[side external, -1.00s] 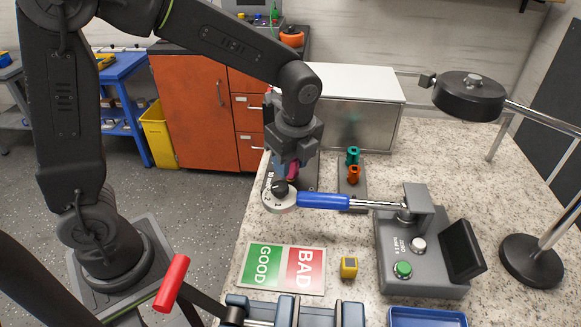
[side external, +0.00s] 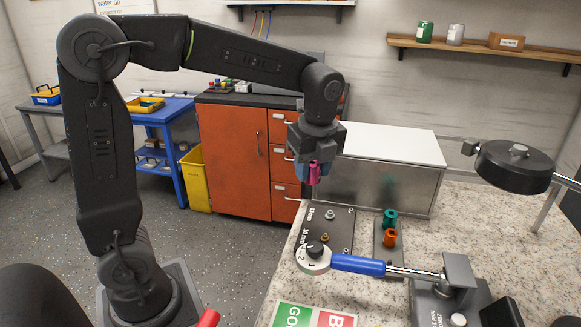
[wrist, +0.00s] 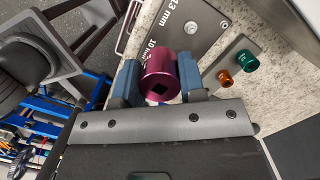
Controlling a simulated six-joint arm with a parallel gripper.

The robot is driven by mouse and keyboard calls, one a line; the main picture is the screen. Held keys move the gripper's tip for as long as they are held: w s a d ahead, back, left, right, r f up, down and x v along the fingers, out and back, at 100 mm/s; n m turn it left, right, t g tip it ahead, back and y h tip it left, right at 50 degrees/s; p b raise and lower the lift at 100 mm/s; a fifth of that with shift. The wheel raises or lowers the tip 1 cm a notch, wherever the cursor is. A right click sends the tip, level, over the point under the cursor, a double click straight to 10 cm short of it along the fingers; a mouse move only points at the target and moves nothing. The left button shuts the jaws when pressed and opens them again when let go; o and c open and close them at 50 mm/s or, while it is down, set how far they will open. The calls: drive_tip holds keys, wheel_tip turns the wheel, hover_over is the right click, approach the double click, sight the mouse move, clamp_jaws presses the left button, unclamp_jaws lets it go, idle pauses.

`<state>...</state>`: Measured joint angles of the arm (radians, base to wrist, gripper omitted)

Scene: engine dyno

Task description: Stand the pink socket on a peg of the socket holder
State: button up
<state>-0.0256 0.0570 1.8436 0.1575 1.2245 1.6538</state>
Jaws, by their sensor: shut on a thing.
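My gripper (side external: 309,171) is shut on the pink socket (side external: 314,174) and holds it in the air above the grey bolt plate (side external: 343,226). In the wrist view the pink socket (wrist: 158,88) sits between the two blue fingers, its square hole facing the camera. The socket holder (side external: 384,266) is a narrow grey strip to the right of the plate. A teal socket (side external: 390,218) and an orange socket (side external: 390,238) stand on it. The holder also shows right of the gripper in the wrist view (wrist: 237,76). I cannot make out a bare peg.
A torque wrench with a blue handle (side external: 358,265) and a round dial (side external: 313,259) lies in front of the plate and holder. A white-topped metal box (side external: 385,180) stands behind them. A black lamp head (side external: 515,166) overhangs the right side.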

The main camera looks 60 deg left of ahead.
drive_tip(key=w+d+f+m, duration=0.1)
drive_tip(key=w+d+m, duration=0.1)
drive_tip(key=w+d, duration=0.35)
drive_tip(key=m, duration=0.1)
hover_over(388, 262)
wheel_tip(388, 262, down, 3)
drive_tip(key=shift+w+r+t, duration=0.1)
drive_tip(key=shift+w+t, duration=0.05)
drive_tip(key=shift+t, duration=0.15)
drive_tip(key=shift+d+f, duration=0.15)
drive_tip(key=shift+f, duration=2.4)
drive_tip(key=shift+f, duration=1.15)
drive_tip(key=o, duration=1)
drive_tip(key=shift+c, duration=0.2)
drive_tip(key=shift+r, duration=0.1)
